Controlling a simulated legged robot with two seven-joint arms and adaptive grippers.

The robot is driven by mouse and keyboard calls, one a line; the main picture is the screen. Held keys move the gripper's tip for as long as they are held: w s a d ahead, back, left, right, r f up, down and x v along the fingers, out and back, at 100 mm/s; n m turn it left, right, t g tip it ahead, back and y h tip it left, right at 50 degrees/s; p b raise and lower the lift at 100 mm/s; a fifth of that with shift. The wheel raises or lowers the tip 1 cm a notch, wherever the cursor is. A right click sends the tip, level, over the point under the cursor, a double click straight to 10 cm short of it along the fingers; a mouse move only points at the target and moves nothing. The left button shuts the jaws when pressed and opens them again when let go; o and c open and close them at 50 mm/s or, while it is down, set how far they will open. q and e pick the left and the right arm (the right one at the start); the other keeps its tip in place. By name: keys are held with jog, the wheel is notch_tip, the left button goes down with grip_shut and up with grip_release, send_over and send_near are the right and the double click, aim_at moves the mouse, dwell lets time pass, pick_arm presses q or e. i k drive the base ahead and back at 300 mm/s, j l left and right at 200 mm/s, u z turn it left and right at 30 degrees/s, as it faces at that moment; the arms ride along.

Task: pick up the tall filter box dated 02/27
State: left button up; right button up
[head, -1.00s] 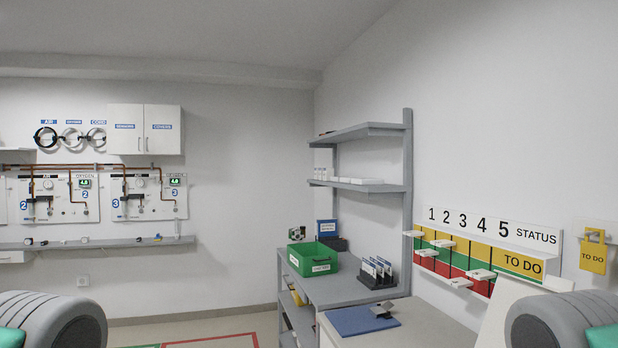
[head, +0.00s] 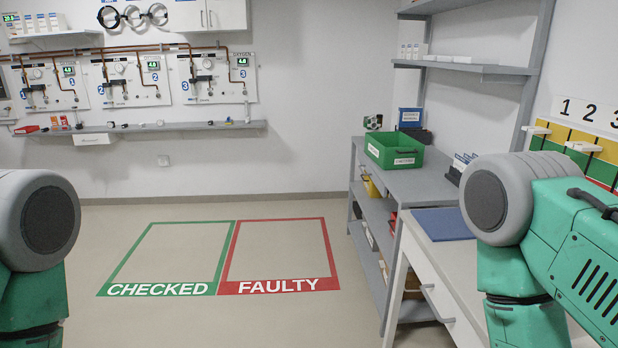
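I cannot make out a date on any box, so I cannot tell which one is dated 02/27. Several small upright boxes (head: 30,24) stand on the wall shelf at the upper left. Several small white boxes (head: 413,51) stand on the upper shelf of the grey rack at the right. Only my arm links show at the left and right edges. Neither gripper is in view.
A green bin (head: 394,152) sits on the grey shelf unit at the right. A white table with a blue mat (head: 443,224) stands in front of it. The floor with the CHECKED (head: 157,289) and FAULTY (head: 277,286) outlines is clear.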

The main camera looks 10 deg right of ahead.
aim_at(411, 55)
jog(key=i, duration=4.05)
jog(key=i+z, duration=0.2)
jog(key=i, duration=0.3)
jog(key=i+j+z, duration=0.15)
jog(key=i, duration=0.4)
jog(key=i+j+z, duration=0.2)
jog(key=i, duration=0.3)
